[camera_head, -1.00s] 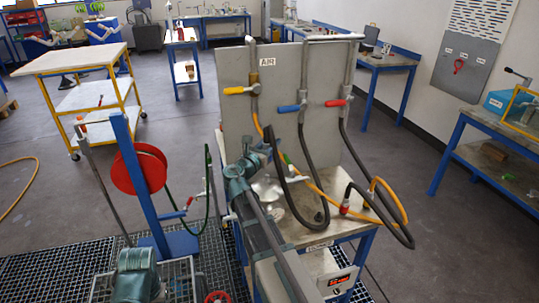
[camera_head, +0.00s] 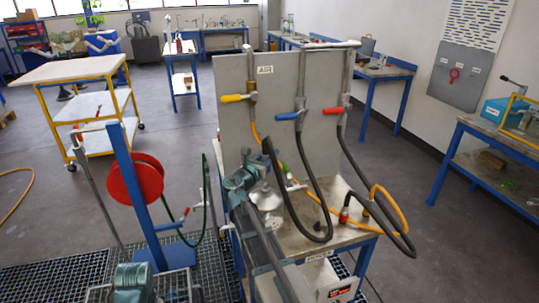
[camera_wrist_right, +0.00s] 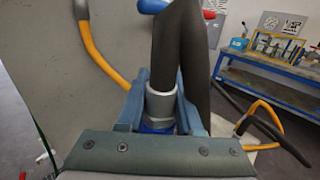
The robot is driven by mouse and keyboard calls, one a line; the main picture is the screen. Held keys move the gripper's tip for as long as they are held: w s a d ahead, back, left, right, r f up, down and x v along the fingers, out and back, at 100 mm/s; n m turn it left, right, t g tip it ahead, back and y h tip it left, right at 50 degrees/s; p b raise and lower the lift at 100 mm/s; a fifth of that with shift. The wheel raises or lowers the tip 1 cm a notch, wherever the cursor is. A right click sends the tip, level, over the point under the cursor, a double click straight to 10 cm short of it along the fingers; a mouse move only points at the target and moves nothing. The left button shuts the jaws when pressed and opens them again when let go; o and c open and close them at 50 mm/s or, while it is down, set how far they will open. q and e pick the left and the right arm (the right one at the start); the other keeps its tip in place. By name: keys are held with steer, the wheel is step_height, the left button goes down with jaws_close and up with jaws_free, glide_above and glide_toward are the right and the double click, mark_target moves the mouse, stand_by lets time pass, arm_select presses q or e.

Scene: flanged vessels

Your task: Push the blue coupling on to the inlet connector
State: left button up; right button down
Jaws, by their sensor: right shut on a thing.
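The blue coupling (camera_wrist_right: 156,127) shows in the right wrist view as a blue ring below a silver collar (camera_wrist_right: 160,104), at the end of a dark hose (camera_wrist_right: 176,50). My right gripper (camera_wrist_right: 160,112) is shut around this hose end, with one finger on each side. The hose rises from it and bends over. In the head view my right gripper (camera_head: 244,180) is in front of the grey panel, by a silver funnel-like part (camera_head: 267,197). I cannot make out the inlet connector; the gripper may hide it. My left gripper is not in view.
The upright panel (camera_head: 230,110) behind carries yellow, blue (camera_head: 288,116) and red (camera_head: 334,111) valve handles. Hoses loop over the bench (camera_head: 325,205) to the right. A red hose reel (camera_head: 135,178) stands at the left.

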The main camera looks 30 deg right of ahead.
steer(key=shift+f+b, duration=1.3)
steer(key=shift+f, duration=0.4)
steer(key=shift+f+b, duration=1.8)
steer(key=shift+b, duration=0.05)
steer(key=c, duration=0.5)
jaws_free()
steer(key=v, duration=1.4)
steer(key=shift+d, duration=0.15)
